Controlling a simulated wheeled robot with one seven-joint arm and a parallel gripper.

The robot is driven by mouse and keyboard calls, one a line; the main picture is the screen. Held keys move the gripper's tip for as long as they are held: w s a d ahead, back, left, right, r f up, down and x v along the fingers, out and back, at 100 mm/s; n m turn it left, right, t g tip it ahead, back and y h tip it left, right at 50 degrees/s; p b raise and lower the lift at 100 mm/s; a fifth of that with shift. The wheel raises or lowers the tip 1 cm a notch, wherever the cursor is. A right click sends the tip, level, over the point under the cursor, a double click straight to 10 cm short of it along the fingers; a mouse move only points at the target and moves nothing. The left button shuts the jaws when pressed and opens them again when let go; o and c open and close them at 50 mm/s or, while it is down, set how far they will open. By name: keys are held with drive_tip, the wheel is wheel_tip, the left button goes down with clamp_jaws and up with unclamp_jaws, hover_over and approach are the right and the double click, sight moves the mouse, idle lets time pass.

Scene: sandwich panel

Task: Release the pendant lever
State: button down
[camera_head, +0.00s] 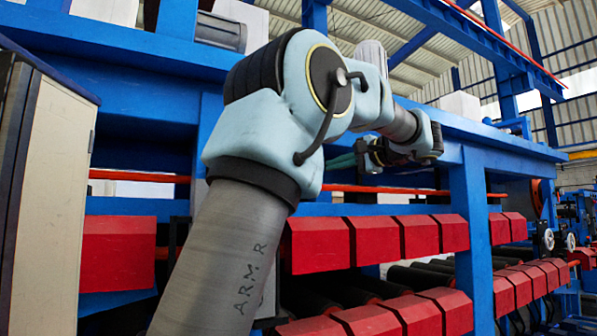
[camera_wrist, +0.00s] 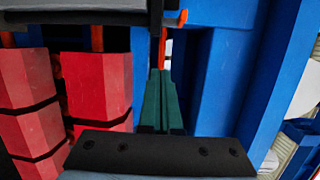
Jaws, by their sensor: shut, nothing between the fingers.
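My gripper shows in the wrist view as two dark green fingers (camera_wrist: 161,74) lying side by side, shut and empty. In the head view, part of my gripper (camera_head: 362,151) shows beside the blue frame, above the red blocks, partly hidden by my arm. I cannot make out the pendant lever for certain in either view. A small orange-red piece (camera_wrist: 182,18) shows near the top of the wrist view, beyond and slightly right of the fingertips; I cannot tell whether it belongs to the lever.
Rows of red blocks (camera_head: 374,241) run along the blue machine frame (camera_head: 466,215). A red rod (camera_head: 140,177) crosses the frame above the blocks. A pale cabinet (camera_head: 48,215) stands close on the left. In the wrist view, a blue post (camera_wrist: 262,85) rises right of the fingers.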

drive_tip(key=r, duration=0.1)
drive_tip(key=s+d+r, duration=0.1)
drive_tip(key=shift+s+r+t+y, duration=0.15)
drive_tip(key=shift+r+t+y, duration=0.15)
drive_tip(key=w+a+p, duration=0.4)
drive_tip(key=w+a, duration=0.2)
drive_tip(key=a, duration=0.4)
drive_tip(key=shift+a+f, duration=0.1)
idle(0.4)
